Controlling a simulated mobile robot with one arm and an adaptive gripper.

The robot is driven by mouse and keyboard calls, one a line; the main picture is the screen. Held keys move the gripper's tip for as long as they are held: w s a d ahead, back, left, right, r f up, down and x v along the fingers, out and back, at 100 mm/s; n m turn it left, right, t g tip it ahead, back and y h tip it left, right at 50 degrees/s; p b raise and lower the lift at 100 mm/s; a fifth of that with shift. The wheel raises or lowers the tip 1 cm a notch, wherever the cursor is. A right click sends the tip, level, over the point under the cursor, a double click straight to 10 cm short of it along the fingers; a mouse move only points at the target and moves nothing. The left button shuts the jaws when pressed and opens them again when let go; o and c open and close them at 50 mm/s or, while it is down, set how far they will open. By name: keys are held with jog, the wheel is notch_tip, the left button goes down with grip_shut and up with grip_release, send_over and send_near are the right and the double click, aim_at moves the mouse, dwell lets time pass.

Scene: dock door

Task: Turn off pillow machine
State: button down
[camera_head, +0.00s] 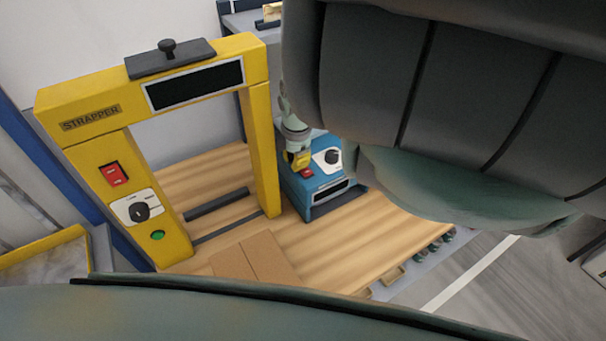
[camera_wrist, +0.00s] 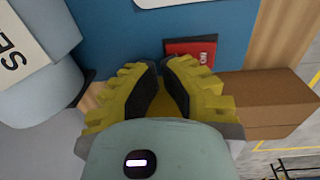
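The blue machine (camera_head: 318,205) stands on the wooden bench right of the yellow strapper. Its top has a red rocker switch (camera_head: 307,173) and a black knob (camera_head: 332,156) on a white dial; a dark display is on its lower front. My gripper (camera_head: 299,163) points down at the switch, its tips close to it. In the wrist view the yellow fingers (camera_wrist: 163,68) are together with nothing visible between them. The red switch (camera_wrist: 190,48) lies just beyond the tips on the blue panel (camera_wrist: 120,35), partly hidden by the right finger. Contact cannot be told.
The yellow strapper frame (camera_head: 90,113) has its own red switch (camera_head: 114,174), knob and green button. A cardboard box (camera_head: 250,262) lies on the bench (camera_head: 365,225); a brown box (camera_wrist: 265,100) is right of my fingers in the wrist view. My arm covers the upper right.

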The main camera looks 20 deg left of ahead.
jog(key=shift+r+p, duration=0.5)
jog(key=shift+r, duration=0.3)
notch_tip(320, 180, up, 7)
jog(key=shift+d+r, duration=0.2)
jog(key=shift+d, duration=0.1)
jog(key=shift+s, duration=0.1)
dwell(0.6)
